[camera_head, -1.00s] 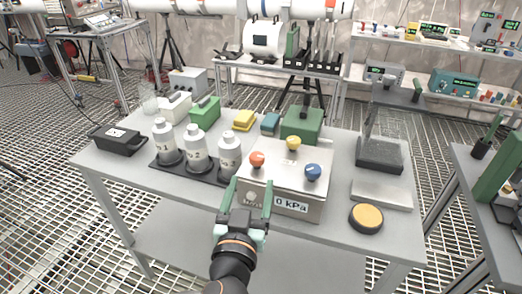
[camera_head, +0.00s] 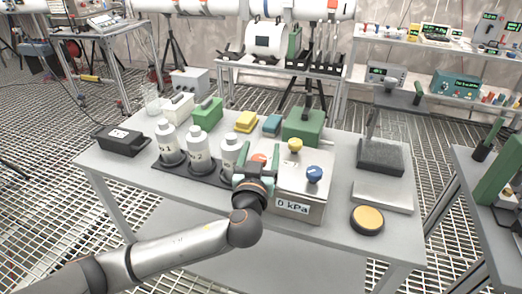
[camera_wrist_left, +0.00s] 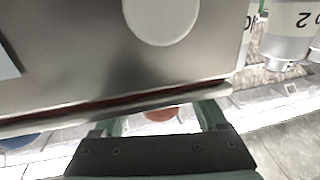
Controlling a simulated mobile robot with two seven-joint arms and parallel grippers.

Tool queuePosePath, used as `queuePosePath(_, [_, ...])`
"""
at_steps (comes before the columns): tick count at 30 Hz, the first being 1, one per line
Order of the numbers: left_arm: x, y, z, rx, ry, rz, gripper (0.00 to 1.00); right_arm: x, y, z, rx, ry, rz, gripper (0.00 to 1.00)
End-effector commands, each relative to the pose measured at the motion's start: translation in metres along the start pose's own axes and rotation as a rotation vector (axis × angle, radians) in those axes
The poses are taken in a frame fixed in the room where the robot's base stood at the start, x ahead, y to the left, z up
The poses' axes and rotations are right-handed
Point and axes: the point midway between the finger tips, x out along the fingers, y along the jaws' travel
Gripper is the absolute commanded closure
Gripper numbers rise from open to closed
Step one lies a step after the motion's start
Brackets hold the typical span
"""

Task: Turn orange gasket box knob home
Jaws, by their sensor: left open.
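The gasket box (camera_head: 303,190) is a metal box with a "0 kPa" display on its front and orange, yellow and blue knobs on top. The orange knob (camera_head: 259,158) is at its left, partly hidden behind my left gripper (camera_head: 256,164). My left gripper is open, with its green fingers on either side of the orange knob in this view. In the left wrist view the orange knob (camera_wrist_left: 160,114) shows between the open fingers, partly cut off by the box edge. I cannot tell whether the fingers touch it. My right gripper is not in view.
The yellow knob (camera_head: 295,145) and blue knob (camera_head: 314,173) stand close by on the lid. White bottles (camera_head: 200,150) in a black tray stand just left of the box. A yellow-topped round pad (camera_head: 367,219) lies to the right.

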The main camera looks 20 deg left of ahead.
Motion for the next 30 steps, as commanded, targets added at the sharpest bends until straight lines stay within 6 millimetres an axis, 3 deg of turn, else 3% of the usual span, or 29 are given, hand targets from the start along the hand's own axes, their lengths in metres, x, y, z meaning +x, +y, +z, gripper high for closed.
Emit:
queuePosePath(6, [0.0001, 0.0001, 0.0001, 0.001, 0.000, 0.000, 0.26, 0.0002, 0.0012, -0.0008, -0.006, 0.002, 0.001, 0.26])
queuePosePath(26, [-0.0001, -0.0001, 0.0002, 0.001, 0.000, 0.000, 1.00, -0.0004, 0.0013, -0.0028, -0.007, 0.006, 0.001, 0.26])
queuePosePath(30, [-0.0001, -0.0001, 0.0003, 0.001, 0.000, 0.000, 1.00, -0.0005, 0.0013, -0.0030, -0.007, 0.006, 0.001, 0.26])
